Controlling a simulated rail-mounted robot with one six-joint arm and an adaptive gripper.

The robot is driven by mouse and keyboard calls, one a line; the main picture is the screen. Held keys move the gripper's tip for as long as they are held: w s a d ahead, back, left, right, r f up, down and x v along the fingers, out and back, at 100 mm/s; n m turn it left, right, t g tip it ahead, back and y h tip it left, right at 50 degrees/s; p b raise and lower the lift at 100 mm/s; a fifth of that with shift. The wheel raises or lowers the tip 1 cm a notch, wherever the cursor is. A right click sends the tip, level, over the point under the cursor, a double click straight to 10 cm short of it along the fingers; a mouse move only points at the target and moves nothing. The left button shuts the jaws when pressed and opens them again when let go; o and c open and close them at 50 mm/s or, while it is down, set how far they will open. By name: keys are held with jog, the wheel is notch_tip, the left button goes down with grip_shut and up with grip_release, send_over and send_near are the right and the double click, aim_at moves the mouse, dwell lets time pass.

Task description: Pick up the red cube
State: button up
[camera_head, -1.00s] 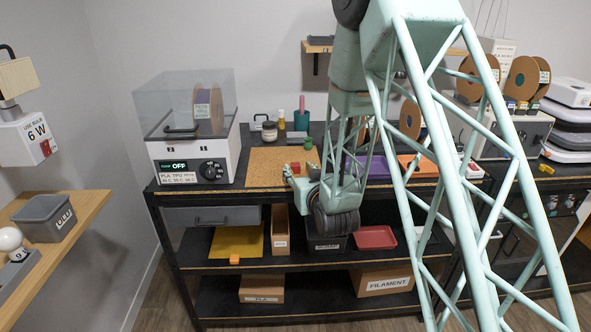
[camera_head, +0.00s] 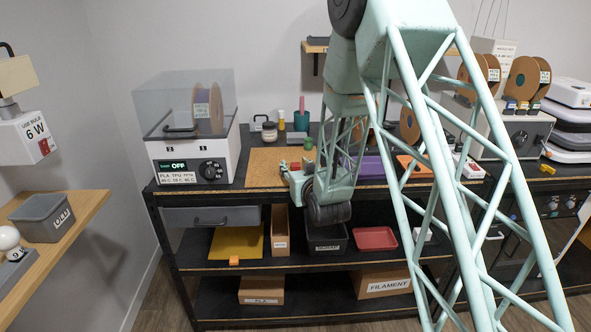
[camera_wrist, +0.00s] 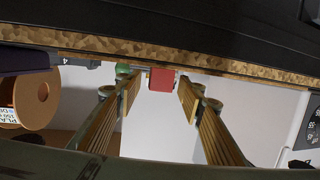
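The red cube (camera_head: 295,166) is small and sits on the cork mat (camera_head: 262,167) on the bench, partly hidden behind my gripper (camera_head: 294,181) in the head view. In the wrist view the red cube (camera_wrist: 161,79) shows straight ahead, in the gap between the fingertips of my gripper (camera_wrist: 159,92). The fingers are spread apart, with free space on both sides of the cube. The cube looks to be at or just beyond the tips; I cannot tell the exact depth.
A green cylinder (camera_head: 308,143) stands close behind the cube. A purple tray (camera_head: 372,168) and an orange tray (camera_head: 414,166) lie to the right. A filament dryer (camera_head: 192,130) stands at left. The mat's left part is clear.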

aim_at(295, 164)
jog(key=shift+c, duration=0.7)
jog(key=c, duration=0.7)
jog(key=shift+r, duration=0.15)
jog(key=shift+r+p, duration=0.65)
jog(key=shift+r, duration=1.05)
jog(key=v, duration=0.5)
jog(key=f+p+v, duration=0.1)
jog(key=v, duration=1)
jog(key=shift+s+f, duration=0.2)
jog(key=shift+f, duration=0.2)
jog(key=shift+s, duration=0.15)
